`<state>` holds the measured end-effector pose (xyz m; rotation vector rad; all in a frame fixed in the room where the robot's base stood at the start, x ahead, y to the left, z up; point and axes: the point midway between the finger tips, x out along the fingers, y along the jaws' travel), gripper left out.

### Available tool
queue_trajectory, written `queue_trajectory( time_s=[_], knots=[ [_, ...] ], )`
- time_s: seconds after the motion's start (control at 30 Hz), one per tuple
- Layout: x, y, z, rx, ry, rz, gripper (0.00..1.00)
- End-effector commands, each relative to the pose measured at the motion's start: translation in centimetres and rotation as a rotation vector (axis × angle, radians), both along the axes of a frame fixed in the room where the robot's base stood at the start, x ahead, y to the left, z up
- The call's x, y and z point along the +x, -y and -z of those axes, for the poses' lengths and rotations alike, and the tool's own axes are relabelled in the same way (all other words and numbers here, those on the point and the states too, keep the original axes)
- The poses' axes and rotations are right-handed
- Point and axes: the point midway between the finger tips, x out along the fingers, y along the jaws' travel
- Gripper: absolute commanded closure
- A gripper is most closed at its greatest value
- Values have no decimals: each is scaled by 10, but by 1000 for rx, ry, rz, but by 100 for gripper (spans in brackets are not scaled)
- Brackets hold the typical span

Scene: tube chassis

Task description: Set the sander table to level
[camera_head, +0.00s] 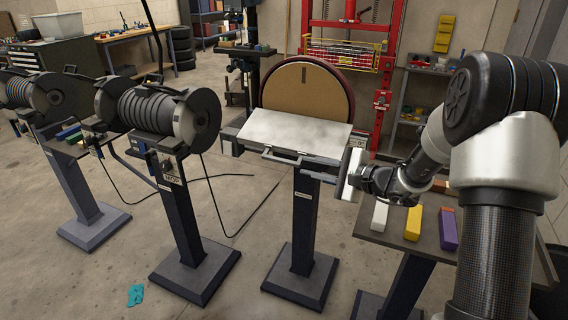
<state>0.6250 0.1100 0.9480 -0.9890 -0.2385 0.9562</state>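The disc sander stands at the centre, with a round tan disc (308,88) in a dark red rim. Its silver sander table (294,131) sits in front of the disc and seems to slope down toward me; the exact angle is hard to judge. A dark bar with a handle (287,157) runs under its front edge. My gripper (351,174) is just right of the table's front right corner, in front of the stand. Its silver end is seen edge-on, so I cannot tell its opening or whether it touches the table.
A bench (453,213) at the right holds white, yellow and purple blocks, partly behind my arm. A grinder (160,112) on a pedestal stands left of the sander, with cables on the floor. A teal cloth (136,294) lies on the floor. A red press frame (392,75) stands behind.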

Motion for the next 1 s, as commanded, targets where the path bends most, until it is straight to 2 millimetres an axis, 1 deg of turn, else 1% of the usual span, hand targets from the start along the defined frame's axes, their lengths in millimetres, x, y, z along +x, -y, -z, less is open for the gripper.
queue_trajectory(
  time_s=[0.03,0.2,0.4,0.6,0.9,0.93,1.0],
  knots=[
    [7,-11,4,1,1,-4,82],
    [28,-40,13,1,-1,-3,82],
    [49,-66,20,1,1,-3,82],
    [59,-79,24,0,0,-1,82],
    [61,-81,24,0,0,0,82],
    [61,-81,24,0,0,0,83],
    [61,-81,24,0,0,0,95]
  ],
)
